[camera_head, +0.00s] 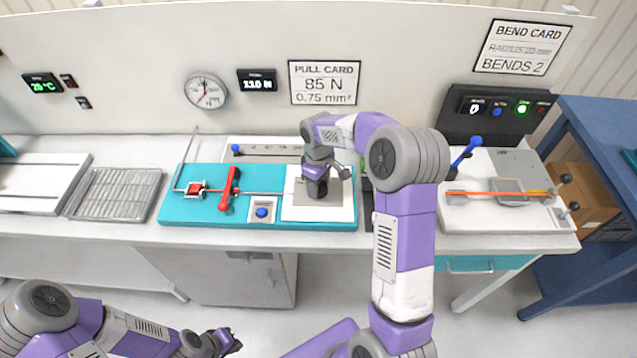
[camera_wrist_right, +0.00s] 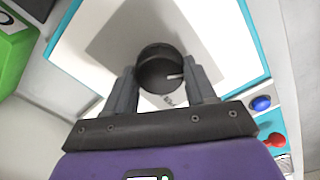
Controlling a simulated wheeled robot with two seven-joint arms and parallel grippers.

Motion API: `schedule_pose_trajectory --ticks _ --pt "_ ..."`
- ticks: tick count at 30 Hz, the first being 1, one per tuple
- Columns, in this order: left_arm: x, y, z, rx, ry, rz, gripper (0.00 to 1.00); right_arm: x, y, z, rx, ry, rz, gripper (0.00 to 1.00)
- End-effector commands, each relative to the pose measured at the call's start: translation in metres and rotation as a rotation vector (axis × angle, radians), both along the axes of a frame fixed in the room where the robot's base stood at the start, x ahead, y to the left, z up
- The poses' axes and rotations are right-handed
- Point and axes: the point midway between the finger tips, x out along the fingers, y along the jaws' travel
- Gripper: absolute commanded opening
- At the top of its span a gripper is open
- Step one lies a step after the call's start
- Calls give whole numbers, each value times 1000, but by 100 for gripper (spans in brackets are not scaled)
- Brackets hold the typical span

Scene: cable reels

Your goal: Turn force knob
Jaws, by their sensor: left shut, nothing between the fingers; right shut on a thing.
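The force knob (camera_wrist_right: 160,68) is a round dark knob with a white pointer line, on a grey and white panel (camera_wrist_right: 95,28) of the teal rig. In the right wrist view my right gripper (camera_wrist_right: 163,85) has a finger on each side of the knob and is shut on it. In the head view the right gripper (camera_head: 318,178) reaches down to the knob (camera_head: 317,189), which it partly covers. My left gripper (camera_head: 226,341) is shut and empty, low in front of the bench.
The teal rig (camera_head: 172,208) also carries a red lever (camera_head: 229,190) and a blue button (camera_head: 261,212). A pull card (camera_head: 324,83) reads 85 N; the display (camera_head: 257,81) appears to read 110 N. A bending rig (camera_head: 508,215) stands right. A wire rack (camera_head: 115,193) lies left.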

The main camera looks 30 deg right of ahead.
Motion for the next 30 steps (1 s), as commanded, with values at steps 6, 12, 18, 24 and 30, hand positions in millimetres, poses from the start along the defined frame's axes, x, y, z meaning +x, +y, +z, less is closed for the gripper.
schedule_pose_trajectory --ticks 6,12,18,24,30 --pt "0 0 0 0 0 0 0 1 1 0 1 -2 2 25" --pt "0 0 0 0 0 0 0 0 1 0 1 -2 2 81" --pt "0 0 0 0 0 0 0 0 0 0 0 -1 2 81" --pt "0 0 3 0 0 0 0 1 0 15 -1 -3 2 81" --pt "0 0 10 0 0 0 0 1 0 50 0 -4 2 81"
